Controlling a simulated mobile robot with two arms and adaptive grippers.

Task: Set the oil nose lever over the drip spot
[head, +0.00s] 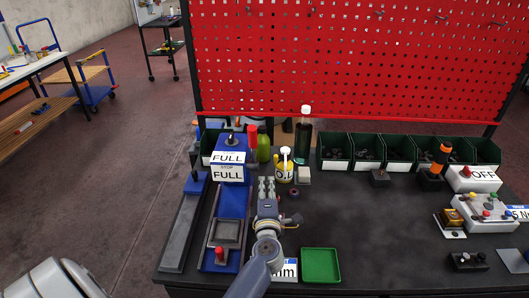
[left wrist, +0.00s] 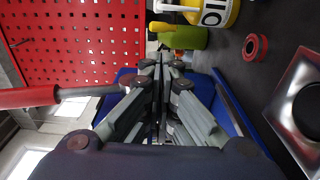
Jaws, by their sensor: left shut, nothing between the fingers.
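My left gripper (head: 266,184) is shut and empty, pointing away from me beside the blue machine (head: 231,196) with the FULL labels. In the left wrist view its fingertips (left wrist: 160,60) meet in front of blue machine parts. A red-handled lever (head: 252,136) stands at the machine's back; its red grip and metal rod show at the left of the left wrist view (left wrist: 30,97). A yellow oil bottle (head: 284,172) with a white nozzle stands just beyond the gripper. It also shows at the top of the left wrist view (left wrist: 212,10). I cannot make out a drip spot.
A green bottle (head: 263,150) and a dark tall bottle (head: 303,140) stand behind. A red ring (left wrist: 255,47) and a silver square piece (left wrist: 287,84) lie nearby. A green tray (head: 320,266) is at the front. The table's middle right (head: 370,225) is clear.

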